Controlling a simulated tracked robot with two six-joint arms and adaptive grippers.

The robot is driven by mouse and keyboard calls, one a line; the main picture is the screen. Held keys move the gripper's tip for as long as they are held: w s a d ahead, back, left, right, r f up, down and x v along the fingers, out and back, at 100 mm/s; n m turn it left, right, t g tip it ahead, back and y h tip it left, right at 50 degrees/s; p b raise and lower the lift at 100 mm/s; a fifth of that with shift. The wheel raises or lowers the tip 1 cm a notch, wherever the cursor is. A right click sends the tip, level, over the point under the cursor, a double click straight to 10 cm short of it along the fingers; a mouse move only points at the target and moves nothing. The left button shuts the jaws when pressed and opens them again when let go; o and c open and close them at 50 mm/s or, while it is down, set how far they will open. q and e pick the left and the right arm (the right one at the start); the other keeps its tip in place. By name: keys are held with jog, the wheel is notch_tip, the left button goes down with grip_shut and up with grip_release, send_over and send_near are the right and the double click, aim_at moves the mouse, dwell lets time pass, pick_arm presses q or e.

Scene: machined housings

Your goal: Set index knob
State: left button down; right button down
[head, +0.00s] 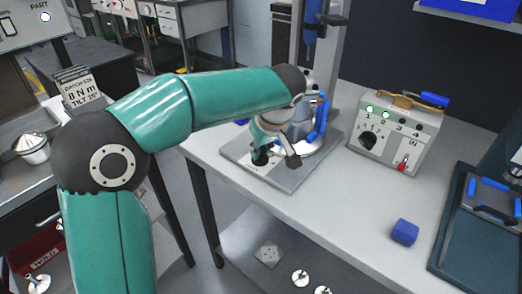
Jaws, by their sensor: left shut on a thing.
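My left arm reaches across from the left, and its gripper (276,155) points down over the grey base plate of a fixture (296,181) on the light bench. The gripper is shut on a small black knob (261,158) low at the plate's left part; the fingers and wrist hide some of it. A grey control box (397,135) to the right carries a black rotary dial (368,141), numbered marks, a lit green lamp and a red switch. My right gripper is not in view.
A blue clamp or handle (321,118) and a metal column stand just behind the gripper. A blue block (405,232) lies on the bench at front right, near a dark tray (450,240). The bench between plate and block is clear. A sign stand (77,88) is at left.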

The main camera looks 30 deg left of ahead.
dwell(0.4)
pick_arm(q)
jog(key=c, duration=1.2)
grip_release()
jog(key=shift+r, duration=0.1)
jog(key=v, duration=1.2)
